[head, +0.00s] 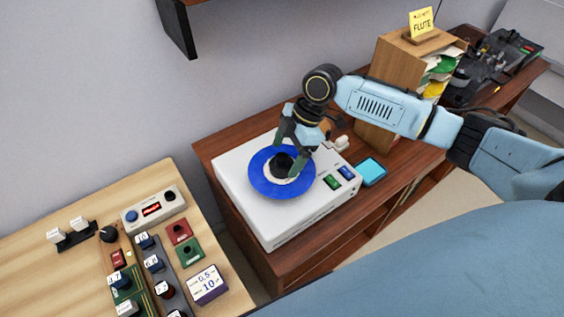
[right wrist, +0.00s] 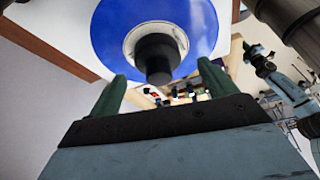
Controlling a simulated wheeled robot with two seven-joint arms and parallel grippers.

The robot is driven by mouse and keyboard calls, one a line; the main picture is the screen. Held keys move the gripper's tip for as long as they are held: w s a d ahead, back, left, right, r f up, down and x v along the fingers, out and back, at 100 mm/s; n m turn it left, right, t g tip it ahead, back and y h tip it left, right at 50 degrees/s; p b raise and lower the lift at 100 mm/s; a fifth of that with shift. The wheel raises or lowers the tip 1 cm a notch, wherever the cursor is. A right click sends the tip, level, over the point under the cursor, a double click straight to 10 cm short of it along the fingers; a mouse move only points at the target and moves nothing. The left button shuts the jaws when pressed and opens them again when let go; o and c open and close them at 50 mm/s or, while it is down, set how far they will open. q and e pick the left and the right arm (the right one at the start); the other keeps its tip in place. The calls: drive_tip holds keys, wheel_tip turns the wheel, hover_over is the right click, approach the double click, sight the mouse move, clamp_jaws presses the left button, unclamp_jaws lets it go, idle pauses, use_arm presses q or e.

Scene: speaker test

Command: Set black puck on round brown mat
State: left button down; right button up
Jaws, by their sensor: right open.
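The black puck (head: 282,165) sits at the middle of a blue disc (head: 262,186) with a pale ring, on top of a white box. My right gripper (head: 292,160) reaches down over the disc from above, its green fingers apart around the puck's place. In the right wrist view the puck (right wrist: 155,58) stands ahead of the open fingers (right wrist: 165,92), and no grip on it shows. A small pale blue arm end, apparently my left gripper (right wrist: 262,62), shows at the right there; its fingers are too small to judge. I cannot make out a round brown mat.
The white box (head: 240,205) stands on a brown cabinet (head: 205,150), with green and blue buttons. A cyan square (head: 372,171) lies beside it. A wooden box with papers (head: 400,60) stands behind my right arm. A light wooden desk (head: 40,270) with several devices is at left.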

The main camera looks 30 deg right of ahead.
sight(284, 156)
drive_tip(key=shift+x, duration=1.5)
drive_tip(key=shift+w+r, duration=0.1)
drive_tip(key=c, duration=1.3)
